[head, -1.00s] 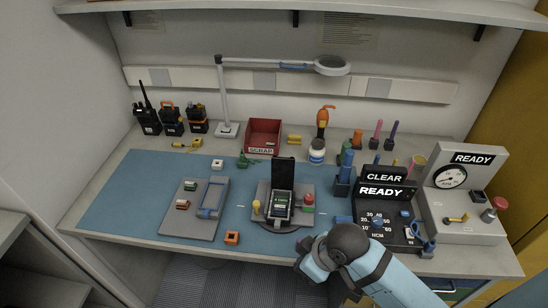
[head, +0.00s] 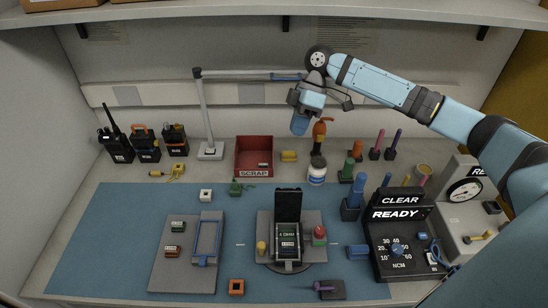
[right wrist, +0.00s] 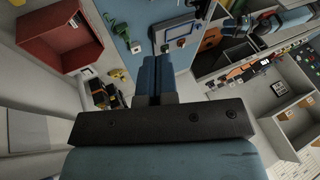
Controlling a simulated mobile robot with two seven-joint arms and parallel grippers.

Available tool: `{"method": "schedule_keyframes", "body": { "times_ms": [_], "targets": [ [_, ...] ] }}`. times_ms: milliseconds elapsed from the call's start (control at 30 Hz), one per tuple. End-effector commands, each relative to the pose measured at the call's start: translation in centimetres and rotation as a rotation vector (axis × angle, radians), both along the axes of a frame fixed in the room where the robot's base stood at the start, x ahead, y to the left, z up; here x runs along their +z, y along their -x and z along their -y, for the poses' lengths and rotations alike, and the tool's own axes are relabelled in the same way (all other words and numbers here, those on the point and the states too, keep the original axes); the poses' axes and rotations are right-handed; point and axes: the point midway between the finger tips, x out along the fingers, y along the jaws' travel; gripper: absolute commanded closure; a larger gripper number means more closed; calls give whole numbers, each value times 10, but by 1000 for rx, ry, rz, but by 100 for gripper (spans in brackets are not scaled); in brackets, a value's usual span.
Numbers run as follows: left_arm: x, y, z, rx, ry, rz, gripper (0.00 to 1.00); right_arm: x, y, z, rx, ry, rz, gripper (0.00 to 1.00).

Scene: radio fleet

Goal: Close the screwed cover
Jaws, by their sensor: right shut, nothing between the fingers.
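A black cover (head: 288,205) stands upright at the back of the device (head: 287,242) in the middle fixture (head: 310,255). The device lies open, with green and pale parts showing inside. A yellow knob (head: 261,247) and a red knob (head: 319,232) flank it. My right gripper (head: 299,125) is shut and empty, high over the back of the bench and clear of the cover. Its blue fingers show closed together in the right wrist view (right wrist: 154,75). My left gripper is not in view.
A red scrap bin (head: 254,150), a white bottle (head: 317,170) and an orange-topped bottle (head: 320,132) stand at the back. A lamp (head: 205,110) stands left. The torque unit (head: 385,260) reads CLEAR and READY. A grey tray (head: 180,270) lies left. Blue mat is free between fixtures.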

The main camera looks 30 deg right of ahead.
Motion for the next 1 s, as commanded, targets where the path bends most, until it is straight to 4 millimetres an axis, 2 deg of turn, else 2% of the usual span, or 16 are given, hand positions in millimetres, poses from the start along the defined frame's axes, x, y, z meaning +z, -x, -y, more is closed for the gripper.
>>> {"method": "schedule_keyframes", "body": {
  "times_ms": [133,267,633,800,1000],
  "targets": [
    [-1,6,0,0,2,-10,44,-3,0,-1,-1,-4,-3,100],
    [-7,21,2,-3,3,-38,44,-19,5,-10,1,-4,-4,100],
    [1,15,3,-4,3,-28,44,-87,18,-45,-1,-4,-3,100],
    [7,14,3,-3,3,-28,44,-95,39,-55,-1,-3,-2,100],
    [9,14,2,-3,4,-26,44,-101,49,-60,0,-4,-1,100]
  ]
}}
